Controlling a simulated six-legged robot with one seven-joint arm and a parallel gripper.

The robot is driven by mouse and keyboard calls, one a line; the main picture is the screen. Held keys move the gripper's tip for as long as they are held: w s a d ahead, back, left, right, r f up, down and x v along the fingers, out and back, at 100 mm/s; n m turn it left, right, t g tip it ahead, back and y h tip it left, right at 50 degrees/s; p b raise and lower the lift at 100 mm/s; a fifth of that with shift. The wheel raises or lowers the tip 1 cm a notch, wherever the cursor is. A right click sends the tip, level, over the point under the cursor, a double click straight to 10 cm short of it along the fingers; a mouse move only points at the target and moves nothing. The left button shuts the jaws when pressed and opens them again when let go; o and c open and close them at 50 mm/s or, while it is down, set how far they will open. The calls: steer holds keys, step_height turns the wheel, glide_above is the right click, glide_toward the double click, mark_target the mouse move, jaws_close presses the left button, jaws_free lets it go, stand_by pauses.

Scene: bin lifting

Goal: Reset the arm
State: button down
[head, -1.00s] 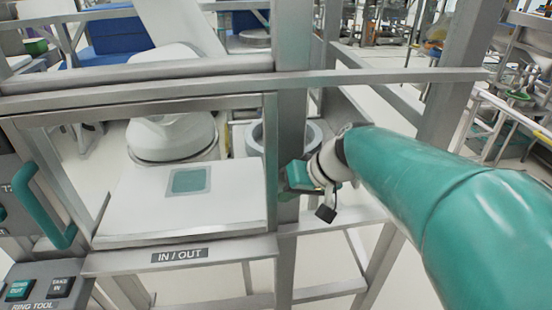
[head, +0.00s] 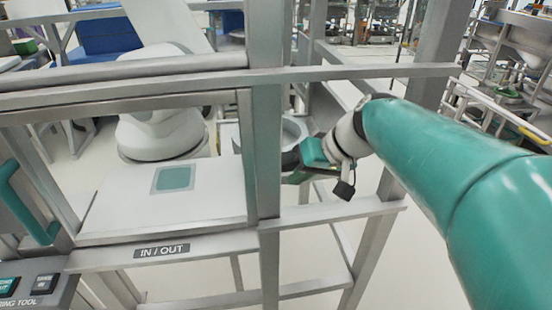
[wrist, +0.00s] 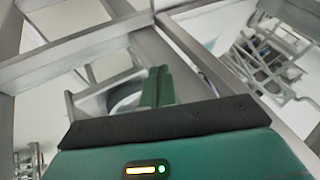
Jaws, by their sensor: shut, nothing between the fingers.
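My gripper (head: 288,172) is at the end of my teal arm, just right of the upright metal post in the head view. Its fingertips point left and are partly lost against the post. In the wrist view my gripper's two teal fingers (wrist: 158,84) lie together, with nothing between them.
A metal frame with an upright post (head: 267,190) and a crossbar (head: 350,72) stands close around my gripper. Left of the post is a white shelf (head: 120,205) with a teal square, above an IN / OUT label (head: 162,250). Pale floor shows below the frame.

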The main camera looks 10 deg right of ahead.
steer(key=s+d+f+h, duration=0.1)
steer(key=s+f+h, duration=0.1)
steer(key=s, duration=0.5)
steer(key=s+d+f+m+t+h, duration=0.1)
steer(key=s+d+f+h, duration=0.1)
steer(key=s, duration=0.5)
steer(key=shift+f+m+h, duration=0.3)
steer(key=shift+f+h, duration=0.25)
steer(key=shift+h, duration=0.45)
steer(key=shift+s+d, duration=0.1)
